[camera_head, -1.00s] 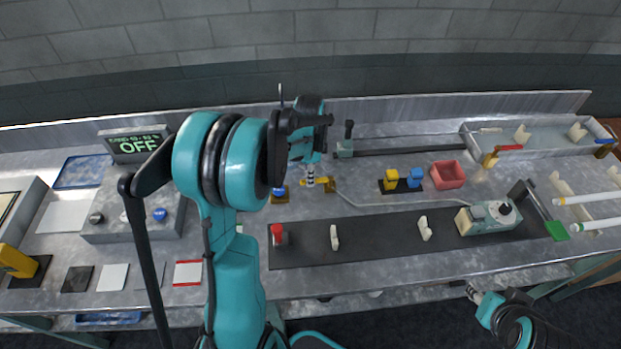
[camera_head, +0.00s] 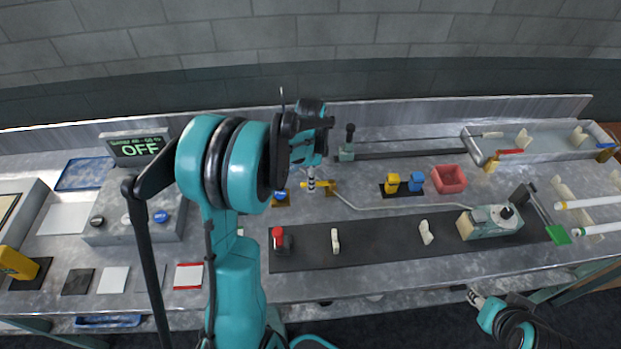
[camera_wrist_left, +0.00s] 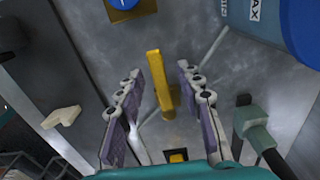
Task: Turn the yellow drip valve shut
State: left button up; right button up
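The yellow drip valve (camera_head: 322,186) shows in the head view as a small yellow bar beside a thin pipe, partly under my left gripper (camera_head: 311,184). In the left wrist view its yellow handle (camera_wrist_left: 158,72) stands between the two fingers of my left gripper (camera_wrist_left: 160,80). Those fingers are apart, with a gap visible on both sides of the handle. My right gripper (camera_head: 474,295) is low at the right, in front of the bench and far from the valve; its fingers are too small to read.
A blue-topped yellow fitting (camera_head: 280,196) stands left of the valve. A dark clamp post (camera_head: 348,143) stands close behind and to the right. A dark mat (camera_head: 380,240) lies in front.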

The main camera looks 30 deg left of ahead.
pick_arm(q)
jog(key=shift+r, duration=0.15)
notch_tip(320, 180, up, 12)
dwell(0.3)
dwell(0.4)
jog(key=s+d+f+n+t+b, duration=0.1)
jog(key=s+d+f+n+t, duration=0.2)
jog(key=s+d+n+t, duration=0.4)
jog(key=s+d+n, duration=0.3)
jog(key=s+d, duration=0.5)
jog(key=s, duration=0.1)
jog(key=shift+d+f+n+b, duration=0.15)
jog(key=shift+d+n+b, duration=0.1)
jog(key=shift+n+b, duration=0.15)
